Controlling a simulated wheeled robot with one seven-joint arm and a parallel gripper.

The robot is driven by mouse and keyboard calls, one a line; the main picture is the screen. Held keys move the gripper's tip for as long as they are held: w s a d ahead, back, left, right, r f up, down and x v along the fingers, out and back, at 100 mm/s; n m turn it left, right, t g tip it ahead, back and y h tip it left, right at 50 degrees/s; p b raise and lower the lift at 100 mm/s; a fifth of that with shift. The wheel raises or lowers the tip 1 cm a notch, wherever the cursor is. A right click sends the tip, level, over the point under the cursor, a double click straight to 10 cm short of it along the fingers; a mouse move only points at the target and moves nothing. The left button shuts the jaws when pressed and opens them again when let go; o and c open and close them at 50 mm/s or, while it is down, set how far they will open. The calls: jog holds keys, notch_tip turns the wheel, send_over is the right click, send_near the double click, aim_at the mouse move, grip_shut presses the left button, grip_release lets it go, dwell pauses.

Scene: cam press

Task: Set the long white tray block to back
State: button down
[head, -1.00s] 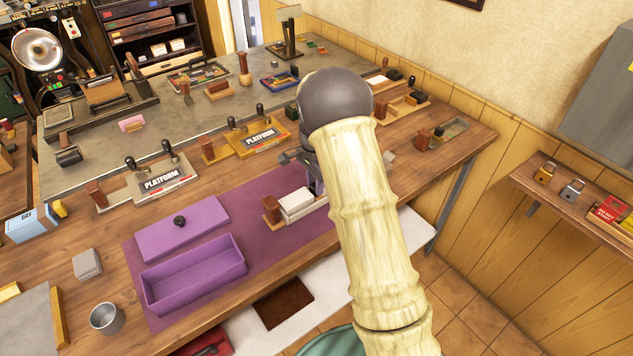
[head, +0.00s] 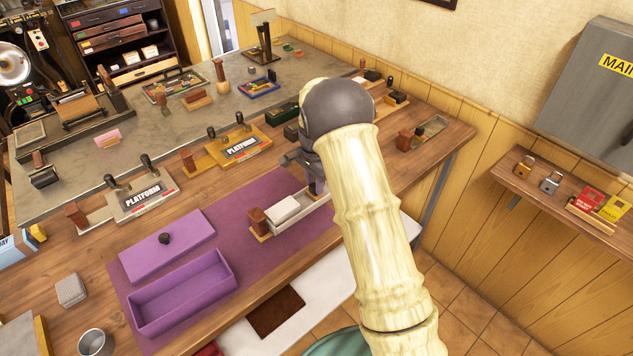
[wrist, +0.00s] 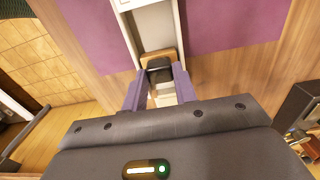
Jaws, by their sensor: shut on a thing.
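The long white tray (head: 310,204) lies on the purple mat in the head view, with a white block (head: 284,209) on it and a brown wooden piece (head: 258,222) at its left end. My arm covers its right end. In the wrist view the white tray (wrist: 152,22) runs away from my gripper, with a tan wooden piece (wrist: 160,55) near the jaws. My gripper (wrist: 156,78) is shut on a dark block (wrist: 160,75) at the tray's near end.
An open purple box (head: 185,297) and its knobbed lid (head: 168,245) lie left of the tray. A metal cup (head: 95,342) stands front left. Bare purple mat (head: 232,232) lies between lid and tray.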

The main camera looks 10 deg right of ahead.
jog(key=c, duration=1.1)
grip_release()
jog(key=shift+r, duration=0.1)
notch_tip(320, 180, up, 17)
jog(key=shift+r+b, duration=0.15)
jog(key=shift+b, duration=0.55)
jog(key=shift+s+d, duration=0.1)
jog(key=s+d+f+n+t, duration=0.1)
jog(key=s+n, duration=0.3)
jog(key=s, duration=0.5)
jog(key=s+d+f+n, duration=0.2)
jog(key=s+f+n, duration=0.1)
jog(key=s, duration=0.6)
jog(key=s+d+f+n+t, duration=0.1)
jog(key=s+n, duration=0.3)
jog(key=s, duration=0.5)
jog(key=shift+s+d+f+n+t+p, duration=0.1)
jog(key=shift+d+f+n+t+p, duration=0.3)
jog(key=shift+f, duration=0.35)
